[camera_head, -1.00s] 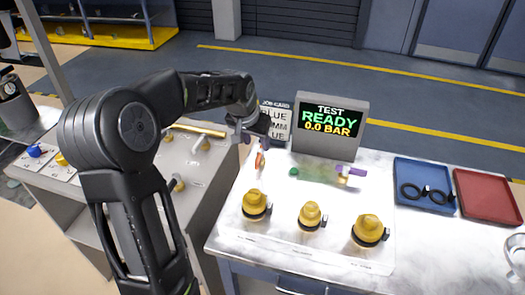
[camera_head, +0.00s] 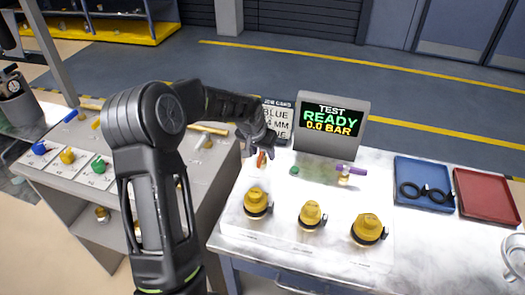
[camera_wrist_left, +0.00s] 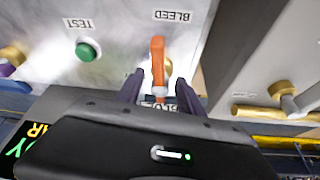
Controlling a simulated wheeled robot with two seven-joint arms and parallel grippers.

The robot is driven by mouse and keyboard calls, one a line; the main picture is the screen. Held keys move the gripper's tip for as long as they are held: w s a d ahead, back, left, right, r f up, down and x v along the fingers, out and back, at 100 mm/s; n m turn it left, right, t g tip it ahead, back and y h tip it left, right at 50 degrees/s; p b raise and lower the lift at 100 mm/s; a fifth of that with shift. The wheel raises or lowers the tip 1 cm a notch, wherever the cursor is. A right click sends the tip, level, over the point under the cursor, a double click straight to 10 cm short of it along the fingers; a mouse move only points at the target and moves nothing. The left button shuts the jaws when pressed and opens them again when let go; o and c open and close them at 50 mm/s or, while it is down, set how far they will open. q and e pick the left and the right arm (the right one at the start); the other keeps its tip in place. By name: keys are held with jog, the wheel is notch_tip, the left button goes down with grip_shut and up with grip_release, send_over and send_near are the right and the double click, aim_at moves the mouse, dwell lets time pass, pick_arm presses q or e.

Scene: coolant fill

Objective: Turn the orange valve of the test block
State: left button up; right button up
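The orange valve (camera_head: 262,159) is at the back left of the pale test block (camera_head: 280,233). In the left wrist view its orange handle (camera_wrist_left: 158,62) sits on a brass body beside a BLEED label. My left gripper (camera_head: 258,148) is at the valve, partly covering it in the head view. In the left wrist view the gripper (camera_wrist_left: 161,90) is open, with one purple finger on each side of the handle's near end. I cannot tell whether either finger touches it. My right gripper is in neither view.
A green button (camera_head: 294,170) and a purple-handled valve (camera_head: 350,169) are right of the orange valve. The display (camera_head: 331,120) reads READY, 0.0 BAR. A job card (camera_head: 277,122) stands behind. Several brass fittings line the front. Blue (camera_head: 424,172) and red (camera_head: 487,181) trays lie right.

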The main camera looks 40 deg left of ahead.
pick_arm(q)
grip_shut()
dwell(0.3)
